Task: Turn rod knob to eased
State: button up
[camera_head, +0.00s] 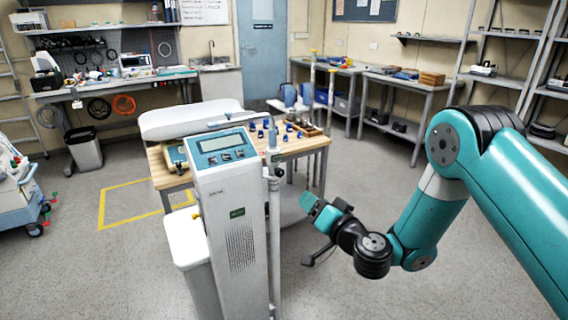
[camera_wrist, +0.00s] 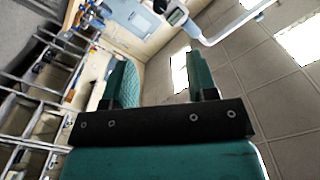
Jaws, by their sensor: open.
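A tall grey-white pump unit (camera_head: 232,205) with a blue panel and small screen stands in the middle of the head view. A pale vertical rod (camera_head: 274,235) runs along its right side. A collar or knob-like fitting (camera_head: 272,180) sits on the rod near the unit's upper part; its setting is too small to read. My gripper (camera_head: 315,207) is to the right of the rod, apart from it, with teal fingers pointing up and left. In the wrist view my gripper (camera_wrist: 160,80) is open, with nothing between its two teal fingers.
A wooden workbench (camera_head: 308,146) with small blue-topped items stands behind the pump. A white bin-like box (camera_head: 186,238) adjoins the unit's left side. Benches and shelves line the walls. Grey floor (camera_head: 440,285) is open at the right under my arm.

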aim_at(281, 173)
jog(key=p+x, duration=0.8)
jog(key=x, duration=0.6)
jog(key=shift+w+a+p, duration=0.25)
jog(key=shift+p, duration=0.05)
jog(key=c, duration=0.9)
jog(key=shift+c, duration=0.2)
